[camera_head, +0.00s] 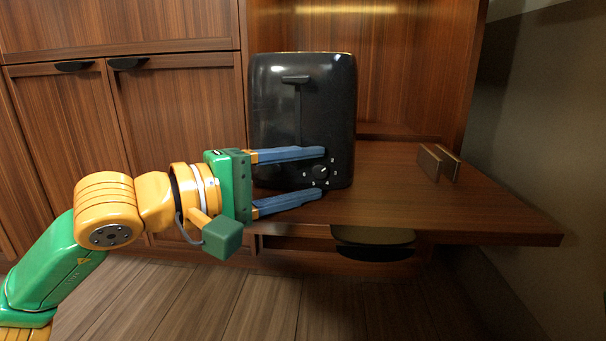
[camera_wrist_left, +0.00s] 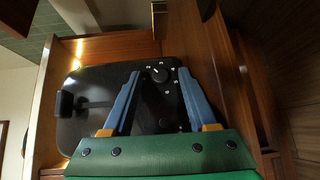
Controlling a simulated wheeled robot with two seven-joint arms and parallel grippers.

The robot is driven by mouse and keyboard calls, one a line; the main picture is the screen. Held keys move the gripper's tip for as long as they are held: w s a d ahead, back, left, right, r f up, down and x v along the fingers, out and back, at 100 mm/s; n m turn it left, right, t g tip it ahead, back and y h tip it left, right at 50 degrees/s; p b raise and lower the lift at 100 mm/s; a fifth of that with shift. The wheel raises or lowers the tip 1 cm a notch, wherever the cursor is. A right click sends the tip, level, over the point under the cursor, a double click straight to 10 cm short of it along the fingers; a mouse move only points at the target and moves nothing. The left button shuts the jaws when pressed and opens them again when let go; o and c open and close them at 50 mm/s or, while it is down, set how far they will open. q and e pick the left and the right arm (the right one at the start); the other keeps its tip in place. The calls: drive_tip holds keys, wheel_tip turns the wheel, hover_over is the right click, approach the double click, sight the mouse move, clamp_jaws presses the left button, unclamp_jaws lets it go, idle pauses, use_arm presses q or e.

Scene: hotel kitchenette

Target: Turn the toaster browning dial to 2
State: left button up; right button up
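A black toaster (camera_head: 275,110) stands on the wooden counter, with its lever (camera_head: 295,79) high on the front. The round black browning dial (camera_head: 320,172) is low on the front at the right, ringed by small white marks. The setting it points to is too small to read. My left gripper (camera_head: 322,172) is open, its two blue fingers reaching in from the left, one above and one below the dial. In the left wrist view the dial (camera_wrist_left: 160,74) lies between the fingertips, with a gap on both sides. My right gripper is not in view.
The wooden counter (camera_head: 440,210) is clear to the right of the toaster, apart from two small upright brown panels (camera_head: 438,162). A dark rounded object (camera_head: 373,243) sits below the counter's front edge. Wooden cabinets (camera_head: 180,110) stand at the left.

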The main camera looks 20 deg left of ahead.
use_arm(q)
drive_tip(key=shift+a, duration=0.1)
drive_tip(key=shift+s+a, duration=0.25)
drive_tip(key=shift+s, duration=0.05)
drive_tip(key=v, duration=0.5)
drive_tip(key=shift+s, duration=0.15)
drive_tip(key=shift+s+a+r, duration=0.1)
drive_tip(key=shift+s+a, duration=0.15)
drive_tip(key=shift+s, duration=0.15)
